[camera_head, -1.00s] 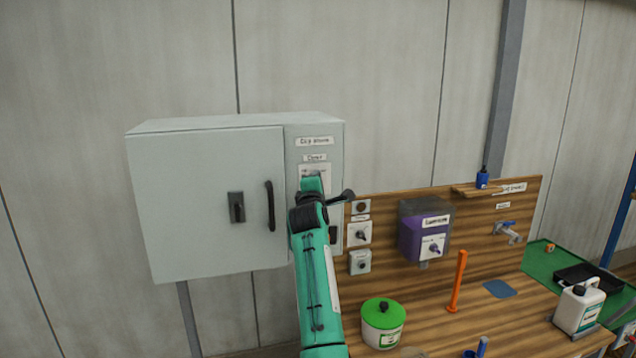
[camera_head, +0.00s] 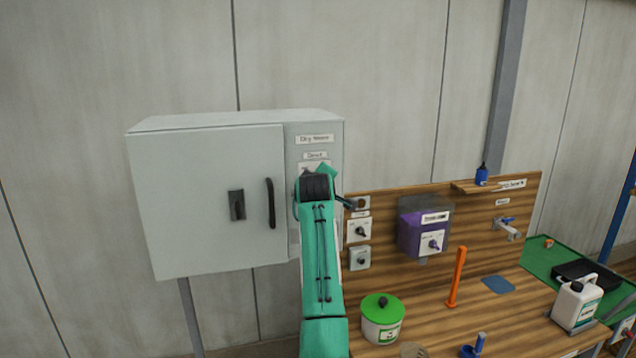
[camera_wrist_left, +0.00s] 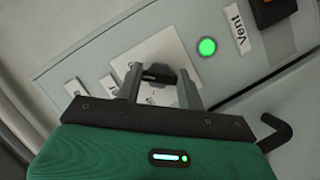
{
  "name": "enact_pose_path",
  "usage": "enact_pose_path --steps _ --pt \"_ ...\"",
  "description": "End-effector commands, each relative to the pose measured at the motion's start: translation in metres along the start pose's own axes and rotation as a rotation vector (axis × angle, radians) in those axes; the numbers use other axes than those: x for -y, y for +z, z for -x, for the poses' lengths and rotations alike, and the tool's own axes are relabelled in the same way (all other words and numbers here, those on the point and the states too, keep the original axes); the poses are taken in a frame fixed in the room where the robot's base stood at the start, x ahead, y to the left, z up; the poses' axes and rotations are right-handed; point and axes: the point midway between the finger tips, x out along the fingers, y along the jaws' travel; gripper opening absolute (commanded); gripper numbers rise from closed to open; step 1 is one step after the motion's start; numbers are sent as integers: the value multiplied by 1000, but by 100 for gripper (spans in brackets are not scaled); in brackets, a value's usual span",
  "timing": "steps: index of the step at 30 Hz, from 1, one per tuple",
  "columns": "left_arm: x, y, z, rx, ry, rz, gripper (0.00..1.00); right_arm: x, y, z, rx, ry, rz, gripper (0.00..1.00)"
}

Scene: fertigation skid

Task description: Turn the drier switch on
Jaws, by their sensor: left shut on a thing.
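The drier switch (camera_wrist_left: 158,76) is a dark knob on a white plate on the cabinet's narrow side panel. In the left wrist view, my left gripper (camera_wrist_left: 160,72) has its two grey fingers on either side of the knob and is shut on it. In the head view my left arm and wrist cover the switch, below a small label (camera_head: 315,155) that seems to read "Drier". The knob's exact setting is hard to read. My right gripper is not in view.
The pale grey cabinet (camera_head: 205,190) has a black handle (camera_head: 270,203). A lit green lamp (camera_wrist_left: 207,47) sits by the "Vent" label (camera_wrist_left: 238,30). Right of my arm is a wooden bench with a green-lidded tub (camera_head: 382,319), an orange upright bar (camera_head: 457,277) and a white jug (camera_head: 577,303).

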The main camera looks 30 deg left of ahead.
Motion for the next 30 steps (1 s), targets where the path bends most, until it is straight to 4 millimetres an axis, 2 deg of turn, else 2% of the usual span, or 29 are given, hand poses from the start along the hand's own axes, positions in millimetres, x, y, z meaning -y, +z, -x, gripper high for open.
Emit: enact_pose_path --steps 9,24,25,28,30 --pt "-3 -4 1 -7 -35 -98 15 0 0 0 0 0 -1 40" --pt "-4 -4 1 -9 -41 -115 15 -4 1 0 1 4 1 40" --pt "-4 -4 1 -9 -40 -115 40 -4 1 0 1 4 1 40" --pt "-4 -4 1 -8 -41 -115 60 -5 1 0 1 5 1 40" --pt "-3 -3 1 -6 -42 -115 60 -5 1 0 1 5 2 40"
